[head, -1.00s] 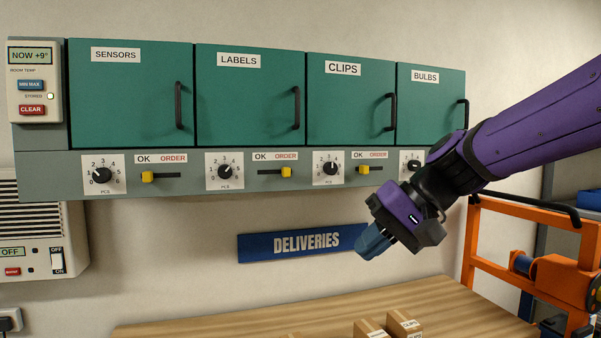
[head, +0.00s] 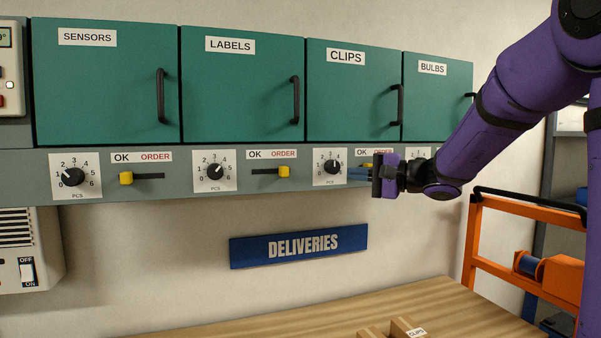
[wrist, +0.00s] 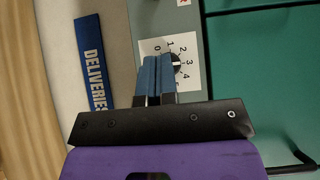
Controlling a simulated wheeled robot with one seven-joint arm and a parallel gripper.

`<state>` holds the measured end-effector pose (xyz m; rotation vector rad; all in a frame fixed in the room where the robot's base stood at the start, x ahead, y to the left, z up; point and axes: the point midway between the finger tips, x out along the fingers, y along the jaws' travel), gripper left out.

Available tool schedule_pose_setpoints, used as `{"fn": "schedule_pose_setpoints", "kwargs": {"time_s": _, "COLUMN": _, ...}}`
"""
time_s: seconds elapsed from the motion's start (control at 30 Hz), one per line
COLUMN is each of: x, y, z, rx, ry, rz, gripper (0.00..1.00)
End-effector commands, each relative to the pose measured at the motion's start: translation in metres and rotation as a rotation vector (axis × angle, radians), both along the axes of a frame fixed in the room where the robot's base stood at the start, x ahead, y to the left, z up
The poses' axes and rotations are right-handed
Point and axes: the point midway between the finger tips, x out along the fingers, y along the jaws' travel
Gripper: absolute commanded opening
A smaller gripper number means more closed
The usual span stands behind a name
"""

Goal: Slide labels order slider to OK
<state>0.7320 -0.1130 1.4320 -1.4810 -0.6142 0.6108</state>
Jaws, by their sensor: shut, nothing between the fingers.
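The labels order slider is a yellow knob (head: 284,171) in a dark slot under the LABELS door (head: 243,85). It sits at the right end of its slot, below the word ORDER on its OK/ORDER label (head: 271,154). My gripper (head: 352,173) is shut and empty, its blue fingers pointing left at strip height. It is to the right of this slider and apart from it, beside the CLIPS dial. In the wrist view the shut fingertips (wrist: 156,58) lie in front of part of that dial (wrist: 180,63). The slider knob is out of the wrist view.
The sensors slider (head: 126,179) stands at its OK end. My gripper covers most of the clips slider. A black door handle (head: 295,100) sticks out above the strip. The blue DELIVERIES sign (head: 298,246) and a wooden table (head: 240,325) are below. An orange frame (head: 480,235) stands right.

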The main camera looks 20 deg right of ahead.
Motion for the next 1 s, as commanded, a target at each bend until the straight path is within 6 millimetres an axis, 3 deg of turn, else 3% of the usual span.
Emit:
{"fn": "schedule_pose_setpoints", "kwargs": {"time_s": 0.43, "x": 0.01, "y": 0.012, "z": -0.001, "rx": -0.002, "ry": 0.002, "rz": 0.004, "gripper": 0.0}}
{"fn": "schedule_pose_setpoints", "kwargs": {"time_s": 0.9, "x": 0.07, "y": 0.072, "z": -0.001, "rx": -0.002, "ry": 0.002, "rz": 0.005, "gripper": 0.0}}
{"fn": "schedule_pose_setpoints", "kwargs": {"time_s": 1.0, "x": 0.07, "y": 0.087, "z": 0.0, "rx": -0.002, "ry": 0.001, "rz": 0.005, "gripper": 0.0}}
